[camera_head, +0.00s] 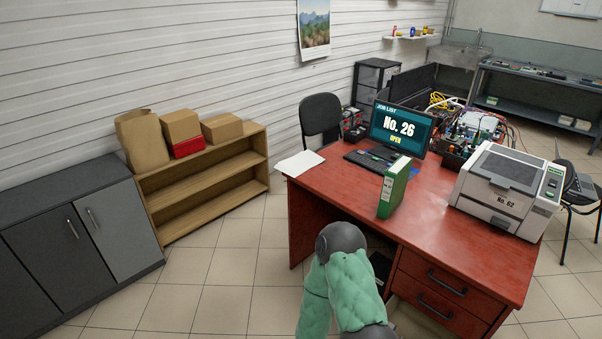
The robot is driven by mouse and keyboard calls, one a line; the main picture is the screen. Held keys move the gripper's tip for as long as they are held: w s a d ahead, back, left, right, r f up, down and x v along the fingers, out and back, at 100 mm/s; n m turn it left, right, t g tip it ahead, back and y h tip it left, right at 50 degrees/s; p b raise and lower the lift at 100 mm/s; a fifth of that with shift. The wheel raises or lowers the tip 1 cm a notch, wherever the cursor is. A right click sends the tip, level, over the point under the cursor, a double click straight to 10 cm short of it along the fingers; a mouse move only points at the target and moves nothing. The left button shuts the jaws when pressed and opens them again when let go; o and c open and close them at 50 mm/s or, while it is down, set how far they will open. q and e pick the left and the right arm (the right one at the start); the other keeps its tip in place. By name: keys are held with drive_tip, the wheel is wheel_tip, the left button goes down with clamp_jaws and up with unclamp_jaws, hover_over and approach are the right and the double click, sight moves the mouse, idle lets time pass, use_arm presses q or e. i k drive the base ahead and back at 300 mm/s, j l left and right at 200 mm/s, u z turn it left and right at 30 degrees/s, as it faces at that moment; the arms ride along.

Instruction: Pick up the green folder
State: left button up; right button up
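The green folder (394,187) is a binder with a white label on its spine. It stands upright on the red desk (450,240), near its front edge and in front of the monitor. Part of one of my arms, in a green padded cover with a grey joint, rises at the bottom centre, in front of the desk and below the folder. Neither of my grippers shows in the head view. Nothing is seen touching the folder.
A monitor (401,130) reading "No. 26 OPEN" and a keyboard (369,161) are behind the folder. A printer (506,189) marked "No. 62" stands at right. White papers (299,163) lie at the left corner. Shelves (205,188) and cabinets (75,235) line the left wall.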

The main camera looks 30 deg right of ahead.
sight(396, 178)
drive_tip(key=i+j, duration=0.15)
drive_tip(key=i, duration=0.25)
drive_tip(key=i+j, duration=0.1)
drive_tip(key=i, duration=0.3)
drive_tip(key=i+j+z, duration=0.1)
drive_tip(key=i, duration=0.35)
